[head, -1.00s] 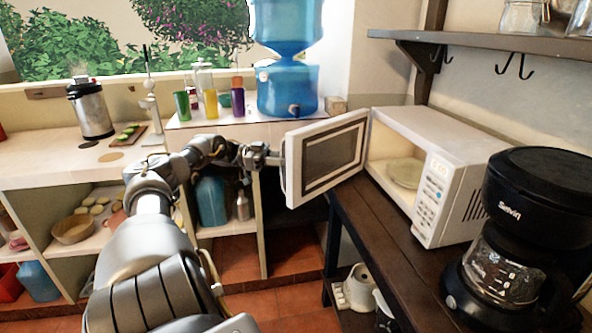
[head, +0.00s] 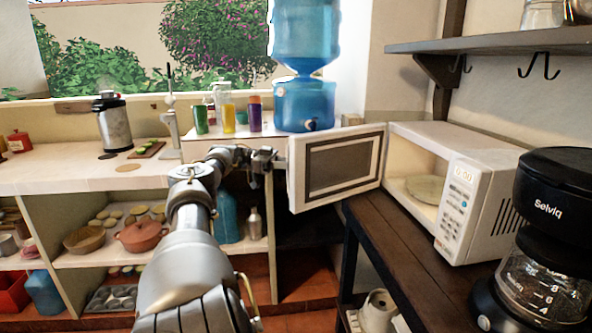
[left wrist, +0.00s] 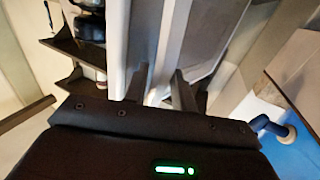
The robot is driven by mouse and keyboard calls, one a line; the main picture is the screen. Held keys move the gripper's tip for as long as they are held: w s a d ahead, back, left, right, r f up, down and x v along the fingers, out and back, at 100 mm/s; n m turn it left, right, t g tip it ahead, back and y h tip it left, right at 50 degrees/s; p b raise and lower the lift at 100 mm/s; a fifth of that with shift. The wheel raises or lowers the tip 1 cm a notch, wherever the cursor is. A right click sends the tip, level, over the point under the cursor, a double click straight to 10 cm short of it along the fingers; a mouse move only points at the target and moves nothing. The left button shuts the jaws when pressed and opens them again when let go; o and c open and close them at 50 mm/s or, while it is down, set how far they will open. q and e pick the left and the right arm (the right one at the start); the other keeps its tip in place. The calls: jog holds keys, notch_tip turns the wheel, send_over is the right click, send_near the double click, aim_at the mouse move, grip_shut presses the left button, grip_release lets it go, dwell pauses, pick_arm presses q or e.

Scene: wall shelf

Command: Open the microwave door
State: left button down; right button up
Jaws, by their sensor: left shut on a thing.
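The white microwave (head: 481,200) stands on the dark wooden counter at the right. Its door (head: 337,168) stands wide open, swung out to the left, and a glass plate (head: 428,188) shows inside. My left gripper (head: 279,162) is at the door's free left edge, where the handle is. In the left wrist view, my left gripper's fingers (left wrist: 158,88) are on either side of the pale upright handle bar (left wrist: 172,40), shut on it. The exact finger contact is hard to see. My right gripper is in neither view.
A black coffee maker (head: 545,240) stands on the dark counter (head: 400,240), right of the microwave. A blue water dispenser (head: 304,105) stands behind the door. A wall shelf (head: 490,43) with hooks hangs above. Tiled floor shows below the left arm.

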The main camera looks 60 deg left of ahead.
pick_arm(q)
jog(key=shift+a, duration=0.15)
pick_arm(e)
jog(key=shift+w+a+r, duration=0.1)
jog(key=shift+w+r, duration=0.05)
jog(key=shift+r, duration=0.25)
pick_arm(q)
jog(key=c, duration=1.1)
grip_release()
jog(key=shift+w, duration=0.1)
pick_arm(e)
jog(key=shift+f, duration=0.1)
